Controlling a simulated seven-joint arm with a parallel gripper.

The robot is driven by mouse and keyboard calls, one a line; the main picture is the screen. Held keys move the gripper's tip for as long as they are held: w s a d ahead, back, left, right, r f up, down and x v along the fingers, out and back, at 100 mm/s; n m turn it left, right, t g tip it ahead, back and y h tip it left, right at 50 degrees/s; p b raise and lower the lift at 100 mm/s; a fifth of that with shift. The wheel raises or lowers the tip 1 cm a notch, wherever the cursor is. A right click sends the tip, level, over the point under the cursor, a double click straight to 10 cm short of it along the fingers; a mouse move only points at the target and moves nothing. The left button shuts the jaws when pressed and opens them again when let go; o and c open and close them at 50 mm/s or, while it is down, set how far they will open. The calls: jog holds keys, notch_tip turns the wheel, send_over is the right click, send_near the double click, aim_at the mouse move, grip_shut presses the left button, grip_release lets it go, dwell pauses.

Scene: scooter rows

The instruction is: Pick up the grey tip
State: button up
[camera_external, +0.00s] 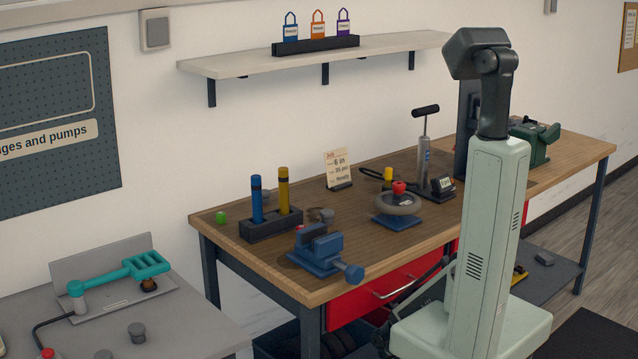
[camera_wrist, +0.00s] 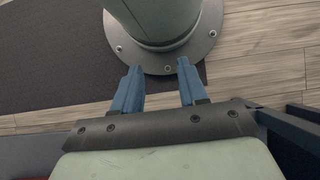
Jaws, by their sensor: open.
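My gripper (camera_wrist: 159,65) shows in the wrist view with its two blue fingers apart and nothing between them. It points toward my own base and the floor, away from the bench top. In the external view the gripper is not visible. Small grey pieces that could be the grey tip are a dark grey one (camera_external: 327,214) on the wooden bench behind the blue vise, and two grey knob-like pieces, one (camera_external: 136,332) and another (camera_external: 103,354), on the grey side table. I cannot tell which of them is the tip.
The wooden bench (camera_external: 400,228) holds a blue vise (camera_external: 318,250), a dark holder (camera_external: 270,226) with blue and yellow cylinders, a wheel (camera_external: 397,205), a hand pump (camera_external: 423,160) and a card (camera_external: 338,169). A teal tool (camera_external: 120,272) lies on the grey side table (camera_external: 180,325).

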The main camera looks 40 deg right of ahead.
dwell(0.4)
jog(key=o, duration=0.7)
